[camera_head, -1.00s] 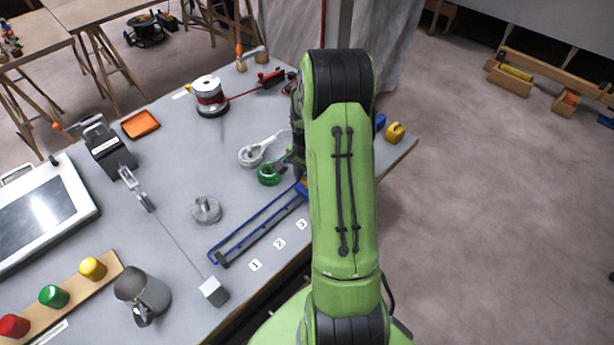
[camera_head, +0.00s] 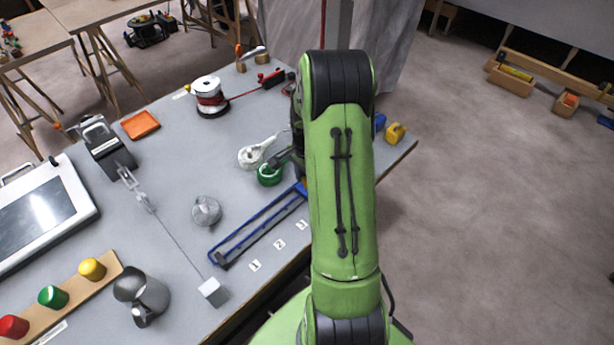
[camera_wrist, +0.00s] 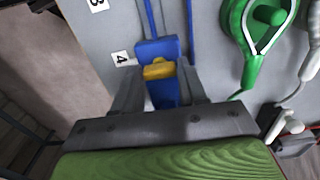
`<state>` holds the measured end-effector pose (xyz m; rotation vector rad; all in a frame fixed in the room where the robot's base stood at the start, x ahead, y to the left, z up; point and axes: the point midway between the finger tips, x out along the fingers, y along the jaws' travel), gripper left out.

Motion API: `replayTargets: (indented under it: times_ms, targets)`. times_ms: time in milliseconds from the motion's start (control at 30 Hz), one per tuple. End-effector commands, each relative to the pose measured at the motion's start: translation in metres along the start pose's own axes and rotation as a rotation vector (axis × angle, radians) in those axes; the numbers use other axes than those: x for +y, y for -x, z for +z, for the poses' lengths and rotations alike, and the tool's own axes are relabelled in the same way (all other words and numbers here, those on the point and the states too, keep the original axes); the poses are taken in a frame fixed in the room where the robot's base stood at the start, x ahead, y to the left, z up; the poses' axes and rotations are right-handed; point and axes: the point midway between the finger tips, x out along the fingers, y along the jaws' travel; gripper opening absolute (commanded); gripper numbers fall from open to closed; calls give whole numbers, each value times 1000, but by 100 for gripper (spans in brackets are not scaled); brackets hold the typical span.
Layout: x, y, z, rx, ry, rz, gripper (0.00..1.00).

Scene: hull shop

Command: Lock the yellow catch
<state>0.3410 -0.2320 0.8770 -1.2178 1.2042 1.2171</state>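The yellow catch (camera_wrist: 158,70) sits on a blue block (camera_wrist: 155,48) in the wrist view, with more blue below it. My gripper (camera_wrist: 158,80) has its two grey fingers on either side of the catch, close to its edges. I cannot tell whether the fingers press on it. The blue rails run up from the block; in the head view the long blue frame (camera_head: 258,222) lies along the bench's front edge. There my arm hides the catch and most of the gripper.
A green reel-like tool (camera_wrist: 262,30) lies right of my gripper. A number 4 label (camera_wrist: 122,58) lies left of the block. A blue-and-yellow item (camera_head: 395,132) stands at the bench corner. A spool (camera_head: 209,95) and a metal knob (camera_head: 206,210) stand further left.

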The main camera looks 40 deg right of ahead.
Motion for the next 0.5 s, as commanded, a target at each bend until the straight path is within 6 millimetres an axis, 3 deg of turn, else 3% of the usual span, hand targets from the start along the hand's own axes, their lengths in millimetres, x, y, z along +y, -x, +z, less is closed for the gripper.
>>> replayTargets:
  times_ms: [33,133,167,400,500]
  targets:
    - [0,1,0,1,0,-2,50]
    - [0,0,0,1,1,-1,65]
    - [0,0,0,0,1,-1,66]
    - [0,1,0,0,2,0,66]
    - [-1,11,0,2,2,-2,66]
